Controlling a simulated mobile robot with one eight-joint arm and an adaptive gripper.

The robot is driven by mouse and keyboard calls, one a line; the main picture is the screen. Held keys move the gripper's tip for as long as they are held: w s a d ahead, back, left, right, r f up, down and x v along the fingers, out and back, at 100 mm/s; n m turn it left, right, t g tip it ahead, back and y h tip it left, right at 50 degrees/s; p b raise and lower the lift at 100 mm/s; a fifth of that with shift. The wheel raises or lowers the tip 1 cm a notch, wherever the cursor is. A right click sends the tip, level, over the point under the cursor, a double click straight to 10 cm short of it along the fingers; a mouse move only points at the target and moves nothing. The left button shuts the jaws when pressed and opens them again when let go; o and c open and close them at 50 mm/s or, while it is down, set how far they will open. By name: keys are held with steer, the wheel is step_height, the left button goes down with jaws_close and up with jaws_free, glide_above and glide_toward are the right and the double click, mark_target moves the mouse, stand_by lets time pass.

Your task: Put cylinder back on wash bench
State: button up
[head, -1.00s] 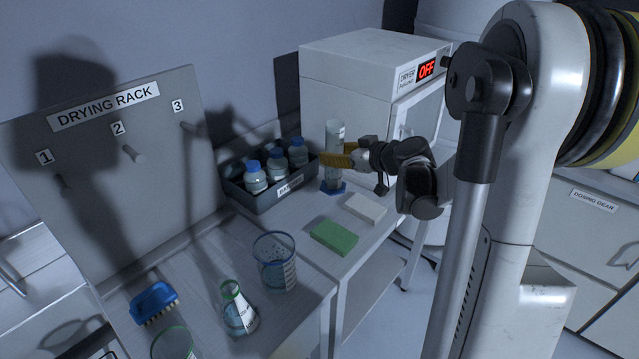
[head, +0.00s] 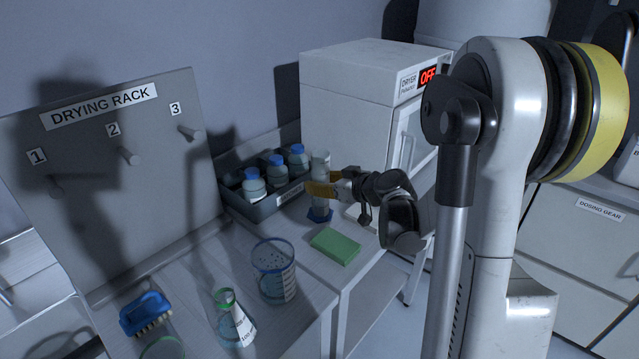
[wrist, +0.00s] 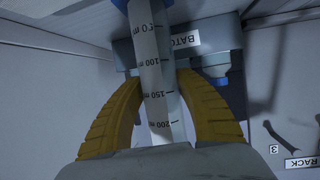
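The cylinder (head: 320,163) is clear and graduated, with a blue foot (head: 320,214). In the head view it is upright, just right of the bottle tray, above or on the bench; I cannot tell if the foot touches. My gripper (head: 316,188) has yellow fingers and is closed around the cylinder's upper part. In the wrist view the cylinder (wrist: 157,85) runs between both curved fingers (wrist: 158,80), its blue foot partly cut off at the top edge. The pale wash bench (head: 200,268) lies in front of the drying rack.
A grey tray (head: 262,211) of blue-capped bottles stands behind. A green sponge (head: 335,247), a beaker (head: 273,272), a flask (head: 234,318) and a blue brush (head: 147,312) stand nearer. The drying rack (head: 95,170) has empty pegs. A dryer (head: 360,100) stands behind.

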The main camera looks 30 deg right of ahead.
steer(key=shift+o, duration=1.4)
steer(key=shift+r, duration=0.2)
steer(key=p+v, duration=0.4)
steer(key=v, duration=0.8)
steer(key=s+a+m+g, duration=0.1)
steer(key=s+a+g, duration=0.15)
steer(key=a, duration=0.55)
steer(key=s+a+g, duration=0.2)
steer(key=s+a, duration=0.2)
steer(key=a, duration=0.4)
steer(key=s+a+r+m+g+h, duration=0.1)
steer(key=s+a+h, duration=0.2)
steer(key=s, duration=0.7)
steer(key=shift+a+r+m, duration=0.15)
steer(key=shift+a+m, duration=0.15)
steer(key=shift+a, duration=0.45)
